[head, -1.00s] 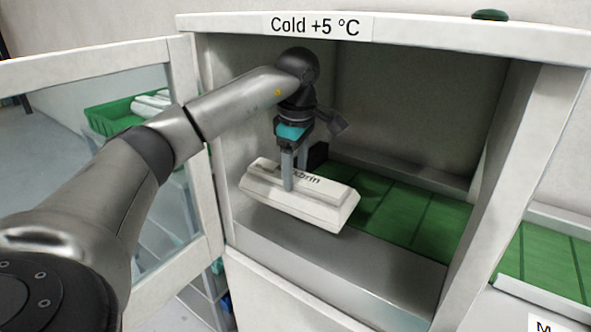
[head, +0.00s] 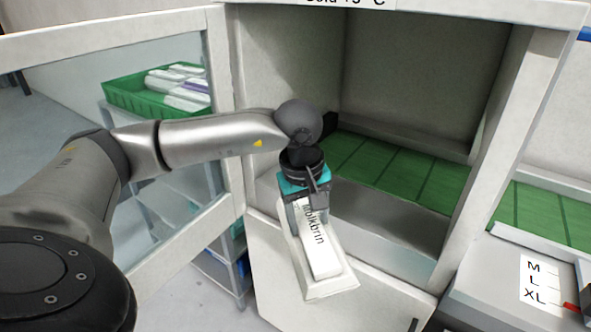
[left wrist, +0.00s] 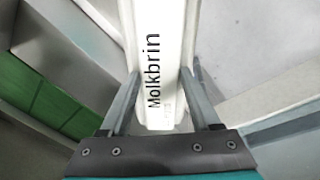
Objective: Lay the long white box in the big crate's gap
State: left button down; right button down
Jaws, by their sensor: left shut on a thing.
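My left gripper (head: 302,215) is shut on the long white box (head: 322,252), marked "Molkbrin". The box is held in front of the open cold cabinet, its far end pointing down and toward the front in the head view. In the left wrist view the box (left wrist: 165,50) runs away from between the two fingers (left wrist: 160,95). The big crate, a green one (head: 158,100), shows behind the glass door at the left with several white boxes and a purple one in it. Its gap cannot be made out from here. My right gripper is not in view.
The cold cabinet (head: 425,60) stands open, with green compartments (head: 385,170) on its floor. Its glass door (head: 60,45) is swung out to the left, between my arm and the crate. A counter with an M, L, XL label (head: 540,283) is at the right.

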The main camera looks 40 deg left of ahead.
pick_arm(q)
jog(key=s+d+f+m+h, duration=0.1)
jog(key=s+d+f+m, duration=0.8)
jog(key=d, duration=0.5)
notch_tip(320, 180, down, 3)
jog(key=m, duration=0.3)
jog(key=shift+g+h, duration=0.4)
jog(key=shift+r, duration=0.1)
jog(key=shift+a, duration=0.1)
